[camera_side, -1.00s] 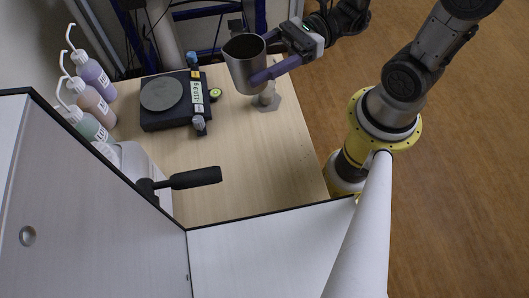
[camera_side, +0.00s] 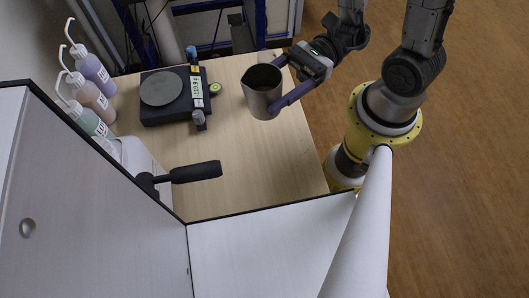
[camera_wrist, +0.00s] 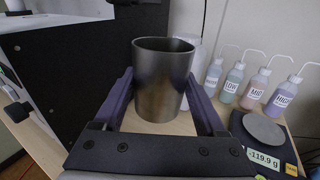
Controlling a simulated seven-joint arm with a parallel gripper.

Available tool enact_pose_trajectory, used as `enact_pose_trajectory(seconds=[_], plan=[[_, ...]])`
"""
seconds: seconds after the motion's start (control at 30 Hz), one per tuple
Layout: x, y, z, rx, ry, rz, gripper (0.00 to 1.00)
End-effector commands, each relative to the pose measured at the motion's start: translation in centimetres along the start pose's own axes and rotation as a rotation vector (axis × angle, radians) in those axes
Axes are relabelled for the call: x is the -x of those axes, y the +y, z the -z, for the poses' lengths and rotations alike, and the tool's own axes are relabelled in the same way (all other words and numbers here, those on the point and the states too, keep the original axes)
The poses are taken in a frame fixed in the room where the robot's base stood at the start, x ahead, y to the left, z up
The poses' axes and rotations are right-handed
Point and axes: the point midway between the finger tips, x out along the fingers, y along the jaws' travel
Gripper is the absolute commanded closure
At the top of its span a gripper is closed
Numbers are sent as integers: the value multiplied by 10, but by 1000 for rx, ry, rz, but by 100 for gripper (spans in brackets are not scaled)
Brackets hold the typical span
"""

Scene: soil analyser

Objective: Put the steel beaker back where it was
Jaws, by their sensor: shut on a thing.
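The steel beaker (camera_side: 262,94) is a grey metal cup with a dark inside, upright over the right part of the wooden table. My gripper (camera_side: 281,88) is shut on the beaker from the right, its purple fingers along the sides. In the wrist view the beaker (camera_wrist: 163,85) stands between the two fingers of my gripper (camera_wrist: 162,100). The side view does not clearly show whether the beaker's base touches the table. No mark of its earlier place can be made out.
A black scale (camera_side: 176,113) with a round grey plate (camera_side: 161,88) stands left of the beaker; its display (camera_wrist: 264,158) reads -119.9 g. Several wash bottles (camera_side: 92,68) line the left edge. A black handle (camera_side: 195,172) juts over the table. The front middle is clear.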

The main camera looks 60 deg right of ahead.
Motion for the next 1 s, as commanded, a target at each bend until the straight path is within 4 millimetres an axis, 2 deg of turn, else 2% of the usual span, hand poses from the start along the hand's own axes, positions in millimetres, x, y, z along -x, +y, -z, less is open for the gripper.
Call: enact_pose_trajectory(seconds=[0.37, 0.6, 1.0], plan=[[-2, -2, 55, 4, -11, 0, 93], [-4, -3, 107, 22, -22, 1, 93], [-5, -5, 153, 33, -27, 1, 93]])
